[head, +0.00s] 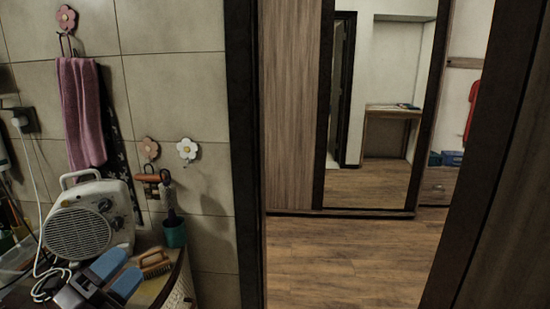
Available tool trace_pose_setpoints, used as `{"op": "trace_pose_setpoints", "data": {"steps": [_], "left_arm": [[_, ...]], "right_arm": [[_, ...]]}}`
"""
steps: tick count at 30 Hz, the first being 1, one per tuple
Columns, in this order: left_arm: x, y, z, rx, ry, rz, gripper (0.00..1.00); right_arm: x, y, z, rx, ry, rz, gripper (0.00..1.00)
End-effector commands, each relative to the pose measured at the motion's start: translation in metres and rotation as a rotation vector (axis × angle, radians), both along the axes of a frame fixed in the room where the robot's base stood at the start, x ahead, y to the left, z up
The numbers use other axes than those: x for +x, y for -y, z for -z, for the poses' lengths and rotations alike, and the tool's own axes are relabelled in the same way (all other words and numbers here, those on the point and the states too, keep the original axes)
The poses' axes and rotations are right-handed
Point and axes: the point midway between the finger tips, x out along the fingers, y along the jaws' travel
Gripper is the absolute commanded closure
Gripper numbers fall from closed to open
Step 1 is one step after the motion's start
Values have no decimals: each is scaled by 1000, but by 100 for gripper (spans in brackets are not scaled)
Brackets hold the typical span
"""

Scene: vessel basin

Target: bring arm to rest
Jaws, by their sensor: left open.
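My left gripper (125,267) shows at the lower left, low over the counter top. Its two blue fingers are apart and I see nothing held between them. A brown brush (156,264) lies just beyond the fingertips, to the right; I cannot tell whether they touch it. My right gripper is not in view.
A white fan heater (84,232) stands behind my left gripper, with a white cable beside it. A teal cup (174,234) stands at the counter's back corner. A pink towel (82,112) hangs on the tiled wall. Wooden floor (345,262) beyond the doorway is clear.

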Motion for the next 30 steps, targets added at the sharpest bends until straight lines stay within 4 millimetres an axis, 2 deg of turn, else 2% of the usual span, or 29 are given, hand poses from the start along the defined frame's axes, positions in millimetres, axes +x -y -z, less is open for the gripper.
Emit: {"op": "trace_pose_setpoints", "data": {"steps": [5, 8, 11, 15, 21, 24, 30], "left_arm": [[-7, -34, 26, -335, -185, -224, 37], [-16, -52, 50, -507, -307, -352, 37], [-30, -66, 79, -672, -443, -481, 37], [-58, -77, 125, -877, -651, -658, 37], [-114, -71, 185, -1119, -975, -891, 37], [-138, -63, 205, -1192, -1104, -972, 37], [-174, -47, 226, -1276, -1290, -1076, 37]], "right_arm": [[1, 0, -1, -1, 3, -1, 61], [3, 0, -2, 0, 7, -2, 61], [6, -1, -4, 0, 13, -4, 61], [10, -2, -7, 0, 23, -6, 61], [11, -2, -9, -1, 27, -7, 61], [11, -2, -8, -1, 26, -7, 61], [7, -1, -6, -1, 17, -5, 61]]}}
